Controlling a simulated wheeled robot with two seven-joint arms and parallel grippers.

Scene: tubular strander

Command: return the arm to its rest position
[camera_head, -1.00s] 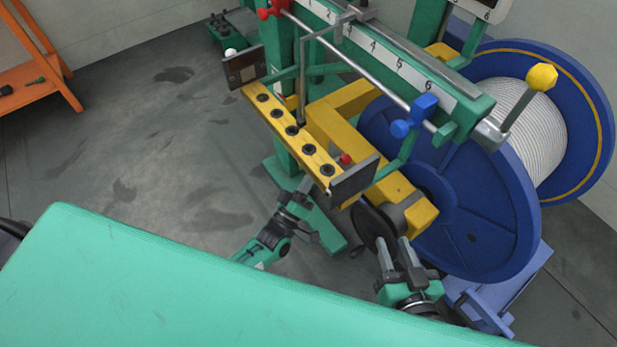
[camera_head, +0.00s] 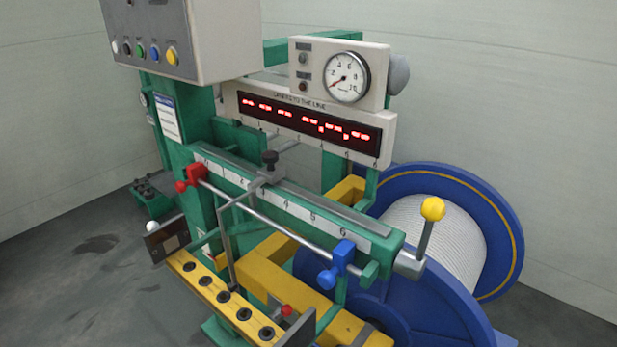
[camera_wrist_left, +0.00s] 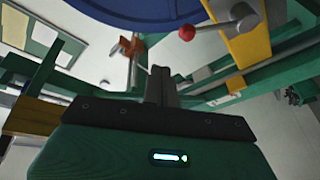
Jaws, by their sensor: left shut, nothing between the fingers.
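My left gripper (camera_wrist_left: 163,84) shows in the left wrist view, its two fingers together with nothing between them. It points up at the machine's underside, with green beams beyond and to both sides. A red ball knob (camera_wrist_left: 187,33) on a grey lever is above and right of the fingertips, and seems apart from them. Neither arm shows in the head view, so my right gripper cannot be seen.
The head view shows a green strander frame with a ruled rail (camera_head: 290,205), a yellow holed bar (camera_head: 215,292), a blue wire reel (camera_head: 500,235), a dial gauge (camera_head: 347,77) and a grey control box (camera_head: 190,40). Open floor (camera_head: 85,285) lies at left.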

